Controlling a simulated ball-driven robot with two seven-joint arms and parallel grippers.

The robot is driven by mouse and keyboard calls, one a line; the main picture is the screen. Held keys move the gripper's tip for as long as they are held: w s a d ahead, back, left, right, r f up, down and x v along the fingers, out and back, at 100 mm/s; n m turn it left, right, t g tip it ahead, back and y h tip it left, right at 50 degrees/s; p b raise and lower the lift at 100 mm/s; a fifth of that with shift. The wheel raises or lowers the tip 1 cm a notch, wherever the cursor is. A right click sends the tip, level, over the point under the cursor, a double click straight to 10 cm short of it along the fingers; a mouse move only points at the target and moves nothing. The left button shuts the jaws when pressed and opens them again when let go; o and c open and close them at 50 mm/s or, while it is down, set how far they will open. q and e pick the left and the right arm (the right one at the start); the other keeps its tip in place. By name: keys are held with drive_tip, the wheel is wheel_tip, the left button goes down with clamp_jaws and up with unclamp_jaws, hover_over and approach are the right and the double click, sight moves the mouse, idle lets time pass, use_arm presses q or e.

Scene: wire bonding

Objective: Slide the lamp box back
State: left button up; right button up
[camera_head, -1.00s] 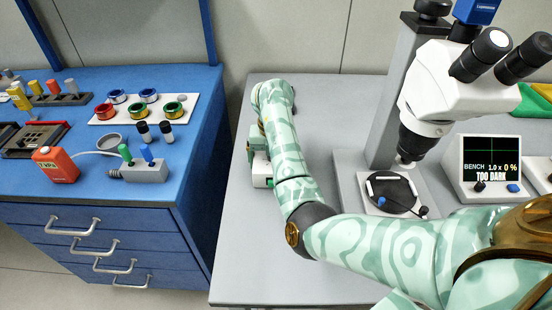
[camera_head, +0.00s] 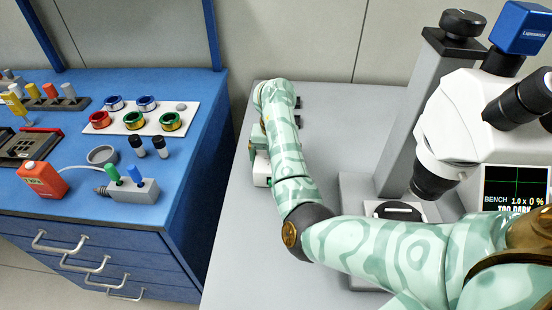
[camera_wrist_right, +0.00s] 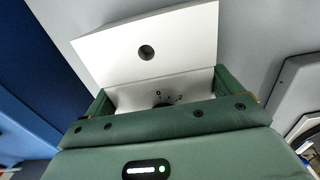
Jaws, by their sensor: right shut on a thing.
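A white box, which I take for the lamp box (camera_wrist_right: 150,45), fills the middle of the right wrist view. It has a round dark hole in its upper panel and a dark round part lower down. My right gripper (camera_wrist_right: 178,100) is shut on it, with a green finger at each side of its lower part. In the head view my right arm reaches across the grey table to its far left part. The hand is mostly hidden behind my own forearm, and I cannot clearly make out the box there. My left gripper is not in view.
A microscope (camera_head: 455,130) stands right of my arm, with a dark round stage (camera_head: 400,210) under it. A bench display (camera_head: 515,187) reads "TOO DARK". A blue bench (camera_head: 200,190) with spools stands left, past a gap. Two small dark knobs (camera_head: 298,102) show beside my arm.

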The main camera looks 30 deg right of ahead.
drive_tip(key=o, duration=1)
drive_tip(key=shift+o, duration=0.2)
use_arm(q)
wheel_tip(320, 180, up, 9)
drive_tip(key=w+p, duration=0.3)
drive_tip(key=p, duration=0.6)
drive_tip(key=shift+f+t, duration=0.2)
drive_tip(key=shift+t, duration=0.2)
use_arm(e)
wheel_tip(320, 180, up, 16)
drive_tip(key=shift+r, duration=0.15)
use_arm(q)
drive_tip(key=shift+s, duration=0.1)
